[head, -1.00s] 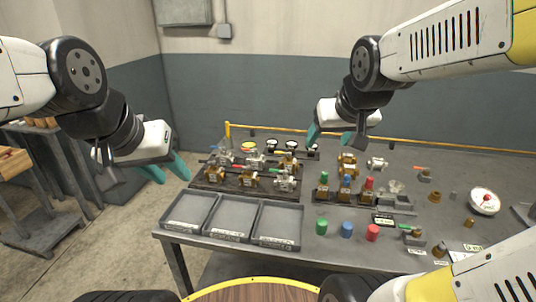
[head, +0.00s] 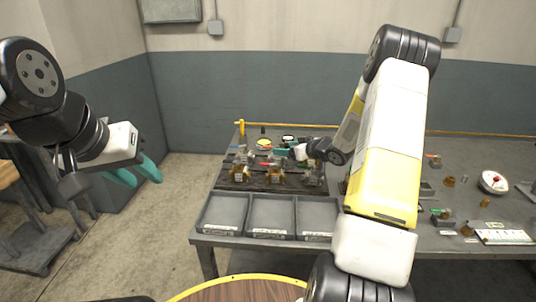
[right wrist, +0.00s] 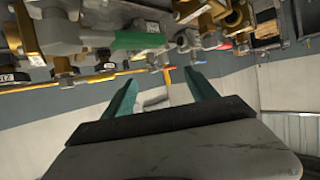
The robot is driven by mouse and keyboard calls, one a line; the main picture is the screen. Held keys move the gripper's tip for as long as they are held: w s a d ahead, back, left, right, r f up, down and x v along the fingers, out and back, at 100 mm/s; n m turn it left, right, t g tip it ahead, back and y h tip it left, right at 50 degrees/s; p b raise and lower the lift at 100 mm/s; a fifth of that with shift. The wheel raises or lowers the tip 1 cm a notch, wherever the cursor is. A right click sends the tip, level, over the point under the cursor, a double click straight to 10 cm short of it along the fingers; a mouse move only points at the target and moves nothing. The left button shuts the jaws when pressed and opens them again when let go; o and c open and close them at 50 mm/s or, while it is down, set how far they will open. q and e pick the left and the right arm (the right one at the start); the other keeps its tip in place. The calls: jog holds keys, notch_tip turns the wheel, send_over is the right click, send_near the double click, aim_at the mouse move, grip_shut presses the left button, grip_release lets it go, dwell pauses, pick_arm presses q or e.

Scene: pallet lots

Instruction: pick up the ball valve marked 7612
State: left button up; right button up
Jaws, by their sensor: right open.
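Several ball valves stand in rows on a dark board, among them a brass one (head: 239,174) at the front left, another brass one (head: 275,176) in the front middle and a grey one (head: 314,174) at the front right. I cannot read 7612 on any of them. My right gripper (right wrist: 163,90) is open and empty in the right wrist view, with valves close above its fingers in that tilted picture. In the head view its teal fingers are low over the back of the board, partly hidden by my arm. My left gripper (head: 140,175) is open and empty, left of the table.
Three grey trays (head: 223,212) stand empty along the table's front left edge. My right arm hides the table's middle. A yellow post (head: 241,128) stands at the back left corner.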

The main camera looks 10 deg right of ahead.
aim_at(271, 158)
jog(key=x, duration=0.7)
jog(key=shift+w+f, duration=0.1)
jog(key=shift+f, duration=0.05)
jog(key=shift+c, duration=0.5)
grip_shut()
dwell(0.7)
jog(key=shift+a, duration=0.1)
